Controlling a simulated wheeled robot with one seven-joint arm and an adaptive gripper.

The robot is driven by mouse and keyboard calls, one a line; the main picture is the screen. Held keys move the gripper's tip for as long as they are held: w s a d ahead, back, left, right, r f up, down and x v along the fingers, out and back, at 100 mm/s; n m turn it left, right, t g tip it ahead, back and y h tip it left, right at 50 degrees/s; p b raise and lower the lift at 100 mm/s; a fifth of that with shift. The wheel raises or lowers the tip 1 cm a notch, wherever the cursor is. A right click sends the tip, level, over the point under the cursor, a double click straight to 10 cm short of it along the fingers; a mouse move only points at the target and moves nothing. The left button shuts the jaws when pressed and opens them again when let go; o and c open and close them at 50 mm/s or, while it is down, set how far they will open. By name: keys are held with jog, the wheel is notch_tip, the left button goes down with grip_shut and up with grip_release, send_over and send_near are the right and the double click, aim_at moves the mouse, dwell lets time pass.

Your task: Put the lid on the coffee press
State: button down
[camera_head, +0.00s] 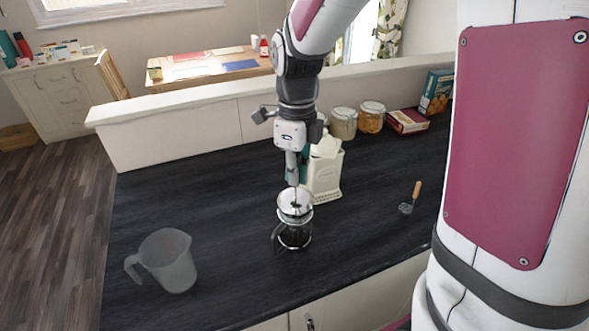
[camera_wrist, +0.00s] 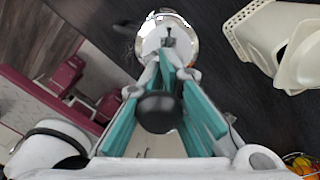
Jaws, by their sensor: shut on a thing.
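The coffee press (camera_head: 294,237) stands upright on the dark counter, a glass beaker with a dark handle on its left. Its shiny metal lid (camera_head: 295,200) is directly over the beaker's top, roughly level; I cannot tell whether it rests on the rim or hovers just above it. My gripper (camera_head: 293,180) points down above the lid and is shut on its plunger. In the wrist view, the dark round knob (camera_wrist: 158,111) sits between the teal-padded fingers, and the lid (camera_wrist: 168,38) shows beyond the fingertips. The lid hides the beaker's opening.
A cream container (camera_head: 325,176) stands close behind the press to the right. A translucent measuring jug (camera_head: 170,262) is at the front left. A wooden-handled scoop (camera_head: 411,198) lies to the right. Jars (camera_head: 344,123) and boxes line the back ledge.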

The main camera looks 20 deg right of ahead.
jog(key=c, duration=1.7)
grip_release()
jog(key=shift+o, duration=0.2)
notch_tip(320, 180, up, 12)
jog(key=shift+w+d+f, duration=0.1)
jog(key=shift+d, duration=0.05)
jog(key=shift+s+r+n, duration=0.3)
jog(key=shift+n, duration=0.2)
jog(key=s+r+n+t, duration=0.1)
jog(key=s+n+t, duration=0.4)
jog(key=s+n, duration=1.1)
jog(key=n, duration=1)
jog(key=shift+r+t, duration=0.25)
jog(key=shift+t, duration=0.15)
